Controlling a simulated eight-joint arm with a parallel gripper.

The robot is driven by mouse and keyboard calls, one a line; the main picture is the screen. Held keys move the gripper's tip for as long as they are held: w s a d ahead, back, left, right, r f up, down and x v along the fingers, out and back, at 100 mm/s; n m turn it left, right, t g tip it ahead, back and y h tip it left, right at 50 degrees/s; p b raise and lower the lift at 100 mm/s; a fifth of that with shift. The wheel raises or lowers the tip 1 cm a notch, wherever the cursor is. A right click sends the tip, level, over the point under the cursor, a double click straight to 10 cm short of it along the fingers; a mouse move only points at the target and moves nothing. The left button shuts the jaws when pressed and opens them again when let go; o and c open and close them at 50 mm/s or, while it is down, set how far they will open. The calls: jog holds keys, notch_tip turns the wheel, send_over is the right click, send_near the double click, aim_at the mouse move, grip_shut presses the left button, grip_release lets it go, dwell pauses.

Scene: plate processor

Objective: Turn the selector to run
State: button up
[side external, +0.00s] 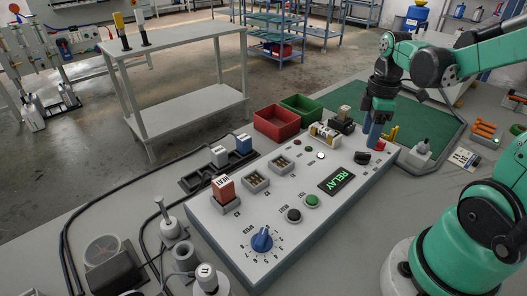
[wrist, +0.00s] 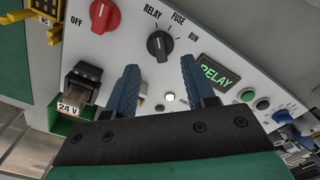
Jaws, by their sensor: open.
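The selector is a black knob (wrist: 160,46) on the sloped grey panel, with the labels RELAY, FUSE and RUN around it. Its pointer mark seems turned toward RELAY, but it is small. The selector also shows in the side view (side external: 362,158). The green display (wrist: 215,73) reads RELAY; it also shows in the side view (side external: 337,181). My gripper (wrist: 160,65) is open and empty, its two blue fingers apart, with the selector seen beyond the gap between them. In the side view my gripper (side external: 373,136) is above the panel's far right end.
A red knob marked OFF (wrist: 104,15) is left of the selector. A dark block labelled 24 V (wrist: 80,87) stands near the left finger. A blue dial (side external: 262,239), green and black buttons and a red HEAT block (side external: 223,190) are elsewhere on the panel. Red and green bins (side external: 276,124) stand behind.

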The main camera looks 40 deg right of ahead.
aim_at(364, 153)
jog(key=shift+f, duration=2.25)
grip_shut()
